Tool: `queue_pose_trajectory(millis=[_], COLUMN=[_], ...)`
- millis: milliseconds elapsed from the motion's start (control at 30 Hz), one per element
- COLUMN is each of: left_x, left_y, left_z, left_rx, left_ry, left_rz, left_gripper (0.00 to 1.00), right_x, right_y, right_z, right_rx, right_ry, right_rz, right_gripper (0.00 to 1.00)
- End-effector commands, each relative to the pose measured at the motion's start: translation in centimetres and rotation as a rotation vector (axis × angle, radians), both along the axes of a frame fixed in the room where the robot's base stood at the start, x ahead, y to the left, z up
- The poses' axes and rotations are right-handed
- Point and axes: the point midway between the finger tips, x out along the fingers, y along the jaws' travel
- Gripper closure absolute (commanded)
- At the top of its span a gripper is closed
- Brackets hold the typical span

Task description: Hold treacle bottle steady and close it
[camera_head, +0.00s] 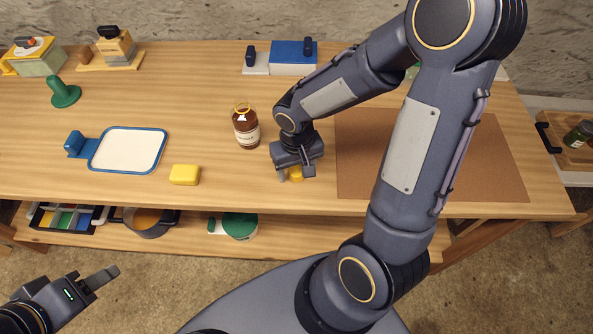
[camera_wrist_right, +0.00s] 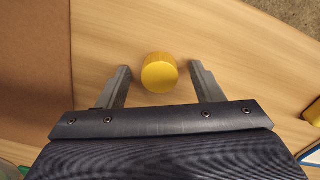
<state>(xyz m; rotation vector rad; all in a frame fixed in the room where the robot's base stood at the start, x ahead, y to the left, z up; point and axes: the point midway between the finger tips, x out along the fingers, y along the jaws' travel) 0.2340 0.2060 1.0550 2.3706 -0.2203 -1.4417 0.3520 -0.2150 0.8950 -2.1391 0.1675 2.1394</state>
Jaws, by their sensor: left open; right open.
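The treacle bottle (camera_head: 246,130), brown with a cream label and a yellow ring at its open-looking neck, stands upright on the wooden table. A round yellow cap (camera_head: 296,173) lies on the table to its lower right. My right gripper (camera_head: 297,174) is open and pointed down over the cap. In the right wrist view, the cap (camera_wrist_right: 159,73) sits between the two spread fingers (camera_wrist_right: 160,85), with a gap on each side. My left gripper (camera_head: 103,278) is at the lower left, off the table, open and empty; it is far from the bottle.
A yellow block (camera_head: 185,174) and a blue-rimmed white board (camera_head: 127,150) lie left of the bottle. A brown mat (camera_head: 470,165) covers the right, partly behind my right arm. A blue box (camera_head: 293,58) stands at the back. Table around the bottle's left is clear.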

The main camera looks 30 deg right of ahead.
Motion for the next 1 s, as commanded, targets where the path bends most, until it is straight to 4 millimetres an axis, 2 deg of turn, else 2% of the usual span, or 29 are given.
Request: queue_pose_trajectory(millis=[267, 633, 1000], left_x=[0.0, 0.0, 0.0], left_y=[0.0, 0.0, -0.01], left_z=[0.0, 0.0, 0.09], left_rx=[0.0, 0.0, 0.0], left_ry=[0.0, 0.0, 0.0], left_rz=[0.0, 0.0, 0.0], left_gripper=[0.51, 0.51, 0.51], right_x=[0.01, 0.01, 0.08], right_y=[-0.01, -0.01, -0.03], right_z=[0.03, 0.04, 0.72], right_rx=[0.0, 0.0, -0.001], right_ry=[0.0, 0.0, -0.002], right_rz=[0.0, 0.0, -0.001], right_gripper=[0.4, 0.87, 0.87])
